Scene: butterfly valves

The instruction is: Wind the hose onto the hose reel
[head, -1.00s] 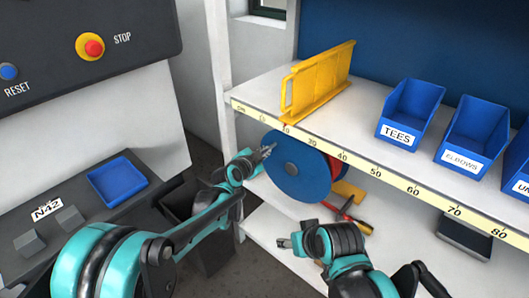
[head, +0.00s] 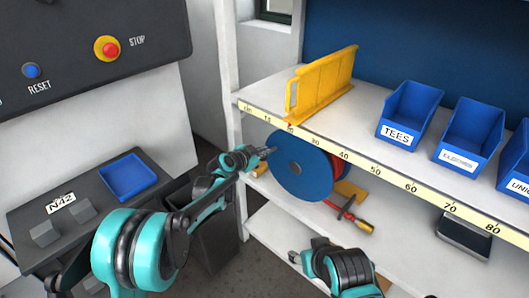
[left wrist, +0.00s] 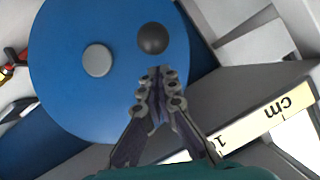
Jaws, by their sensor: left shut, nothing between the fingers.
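The hose reel (head: 312,178) stands on the lower shelf, its blue disc facing me. In the left wrist view the blue disc (left wrist: 75,95) fills the left, with a grey hub and a dark round knob (left wrist: 152,38) near its edge. My left gripper (head: 268,151) is at the reel's upper left edge. In the left wrist view the gripper (left wrist: 160,72) is shut and empty, its tips just below the knob; contact is unclear.
The upper shelf edge (head: 375,171) with its cm scale overhangs the reel. A yellow rack (head: 325,82) and blue bins (head: 410,113) stand above. A control panel (head: 90,45) is at left.

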